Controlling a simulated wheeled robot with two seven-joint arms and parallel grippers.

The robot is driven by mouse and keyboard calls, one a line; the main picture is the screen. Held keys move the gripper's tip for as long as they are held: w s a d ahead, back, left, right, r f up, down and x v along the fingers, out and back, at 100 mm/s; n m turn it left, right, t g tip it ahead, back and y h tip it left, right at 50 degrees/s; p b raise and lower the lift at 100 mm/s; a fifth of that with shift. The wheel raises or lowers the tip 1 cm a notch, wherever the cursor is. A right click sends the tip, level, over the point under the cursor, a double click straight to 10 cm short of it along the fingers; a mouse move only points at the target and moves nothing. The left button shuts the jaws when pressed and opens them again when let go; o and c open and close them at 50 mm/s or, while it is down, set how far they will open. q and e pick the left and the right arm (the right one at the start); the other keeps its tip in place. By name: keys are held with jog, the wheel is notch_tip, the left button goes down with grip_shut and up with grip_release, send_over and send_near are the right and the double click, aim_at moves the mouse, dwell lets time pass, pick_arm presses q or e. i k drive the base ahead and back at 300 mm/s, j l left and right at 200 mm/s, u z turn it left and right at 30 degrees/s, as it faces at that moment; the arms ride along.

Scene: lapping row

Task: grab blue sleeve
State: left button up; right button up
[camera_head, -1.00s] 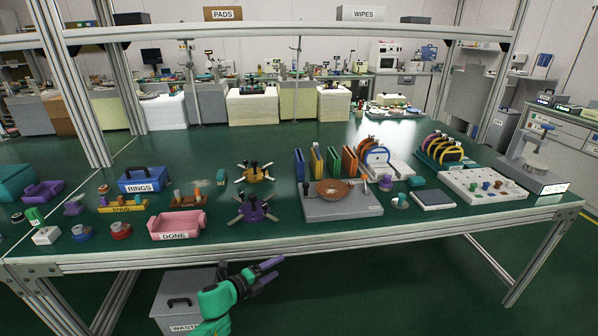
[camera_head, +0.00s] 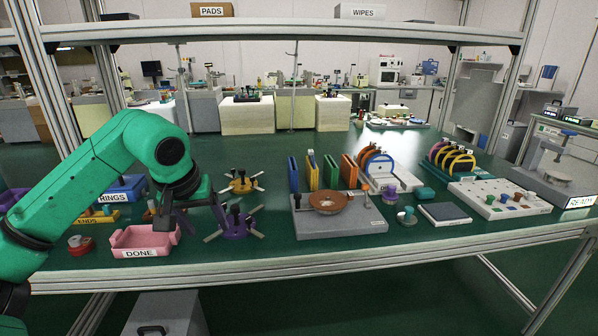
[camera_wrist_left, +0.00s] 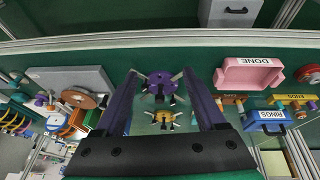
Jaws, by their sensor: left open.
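The blue sleeve (camera_head: 293,174) is a thin upright panel in the head view. It is leftmost in a row of coloured sleeves behind a grey plate with a copper-coloured dish. My left gripper (camera_head: 200,212) is over the bench, to the left of the sleeve and well apart from it. Its purple fingers are spread with nothing between them. In the left wrist view the open gripper (camera_wrist_left: 160,76) points down at the purple spider-like fixture. There I cannot clearly make out the blue sleeve; a finger may cover it. My right gripper is not in view.
A purple fixture (camera_head: 235,222) and a yellow one (camera_head: 241,184) with spread arms stand between gripper and sleeves. The grey plate (camera_head: 365,222) lies before the sleeves. A pink DONE tray (camera_head: 145,241) is at left. A shelf beam (camera_head: 290,31) crosses above.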

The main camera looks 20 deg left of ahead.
aim_at(293, 174)
jog(key=i, duration=1.65)
